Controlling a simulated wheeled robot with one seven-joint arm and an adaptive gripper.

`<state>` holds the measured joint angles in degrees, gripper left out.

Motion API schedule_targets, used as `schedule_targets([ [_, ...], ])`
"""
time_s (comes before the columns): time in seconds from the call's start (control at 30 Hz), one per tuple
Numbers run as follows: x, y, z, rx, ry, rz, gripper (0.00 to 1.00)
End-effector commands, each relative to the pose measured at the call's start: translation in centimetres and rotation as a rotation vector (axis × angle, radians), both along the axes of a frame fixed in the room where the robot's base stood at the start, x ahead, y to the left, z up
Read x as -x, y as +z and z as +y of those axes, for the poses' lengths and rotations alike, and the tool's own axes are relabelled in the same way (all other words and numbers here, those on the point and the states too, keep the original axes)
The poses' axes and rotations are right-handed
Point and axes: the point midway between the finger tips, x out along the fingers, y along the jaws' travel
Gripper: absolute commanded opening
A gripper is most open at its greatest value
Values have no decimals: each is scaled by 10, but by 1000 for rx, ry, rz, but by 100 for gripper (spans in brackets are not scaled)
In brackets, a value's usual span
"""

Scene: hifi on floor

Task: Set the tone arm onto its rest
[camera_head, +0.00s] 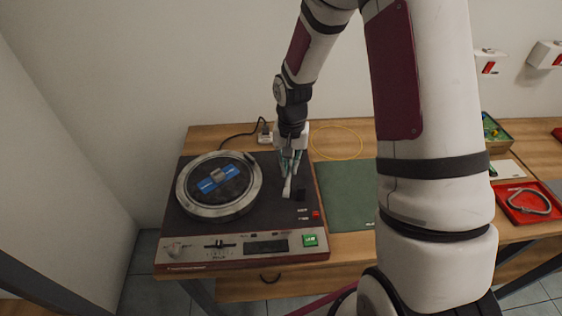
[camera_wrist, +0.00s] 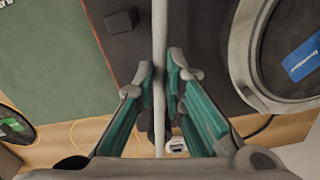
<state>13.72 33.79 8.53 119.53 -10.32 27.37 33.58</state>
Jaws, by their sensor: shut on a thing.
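The turntable (camera_head: 236,238) stands at the left of the wooden table, with its round platter (camera_head: 183,190) at the left. The platter's rim also shows at the right of the wrist view (camera_wrist: 240,60). The tone arm (camera_wrist: 160,28) is a pale grey rod running between my fingers in the wrist view; its front end (camera_head: 287,189) shows in the head view. My gripper (camera_head: 290,172) is shut on the tone arm, right of the platter; its teal-padded fingers also show in the wrist view (camera_wrist: 161,76). A small dark block (camera_head: 300,194) is right of the arm; I cannot tell whether it is the rest.
A green mat (camera_head: 346,190) lies right of the turntable. A yellow cable loop (camera_head: 338,142) and a white socket (camera_head: 265,137) are behind. A red tray (camera_head: 520,207) is far right. My own arm hides part of the table.

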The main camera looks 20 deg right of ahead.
Motion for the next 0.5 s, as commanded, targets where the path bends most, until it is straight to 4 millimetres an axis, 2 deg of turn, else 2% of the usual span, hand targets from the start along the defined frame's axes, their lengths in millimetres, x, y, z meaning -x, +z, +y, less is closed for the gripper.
schedule_targets([
  [0.2, 8, 1, -15, 0, 133, -1, 0],
  [0.5, 11, 1, -25, 0, 227, -2, 0],
])
